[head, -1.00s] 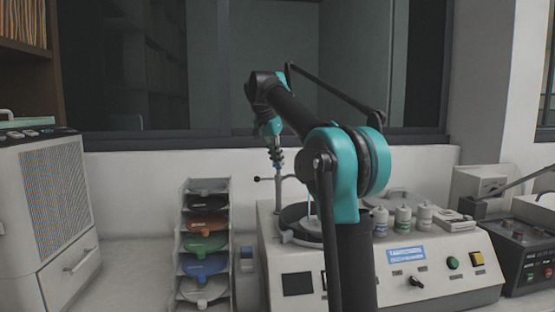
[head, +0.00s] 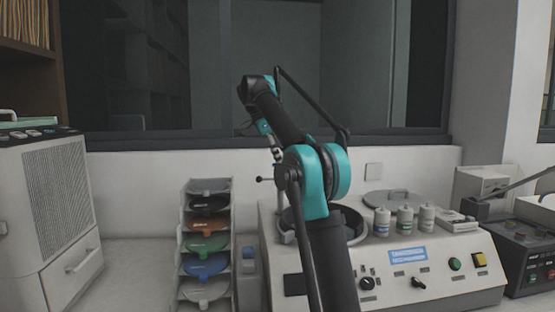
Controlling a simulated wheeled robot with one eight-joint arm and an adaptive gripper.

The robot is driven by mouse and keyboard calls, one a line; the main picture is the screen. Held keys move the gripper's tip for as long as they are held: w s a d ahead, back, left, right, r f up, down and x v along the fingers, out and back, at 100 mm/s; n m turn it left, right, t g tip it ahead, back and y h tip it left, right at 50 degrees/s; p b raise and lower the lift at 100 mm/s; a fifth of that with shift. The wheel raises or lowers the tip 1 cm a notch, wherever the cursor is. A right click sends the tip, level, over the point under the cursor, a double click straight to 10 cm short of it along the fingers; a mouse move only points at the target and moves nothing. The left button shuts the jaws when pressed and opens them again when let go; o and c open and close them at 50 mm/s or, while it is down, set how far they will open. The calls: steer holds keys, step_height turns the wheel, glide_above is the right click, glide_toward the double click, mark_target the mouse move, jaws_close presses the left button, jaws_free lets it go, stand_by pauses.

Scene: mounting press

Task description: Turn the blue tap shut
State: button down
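The grey machine (head: 430,275) stands on the bench at the right, with a round dark bowl (head: 350,232) set in its top. A thin metal post with a short side bar (head: 266,180) stands at the bowl's left rim. I cannot make out the blue tap for certain; my own arm covers much of the bowl and post area. My gripper (head: 276,154) is small and partly hidden behind my arm, above the post and the bowl's left side. Its fingers are too small and covered to tell whether they are open, shut or touching anything.
Three small bottles (head: 404,220) stand on the machine's top at right, before a round grey lid (head: 388,199). A rack of coloured discs (head: 205,245) stands left of the machine. A cabinet (head: 50,205) is at far left. The wall and window close the back.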

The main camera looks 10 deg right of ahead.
stand_by(0.4)
steer(key=c, duration=1.6)
jaws_free()
steer(key=shift+a+r, duration=0.2)
steer(key=shift+r, duration=0.25)
steer(key=a, duration=1.2)
steer(key=shift+w+r, duration=0.1)
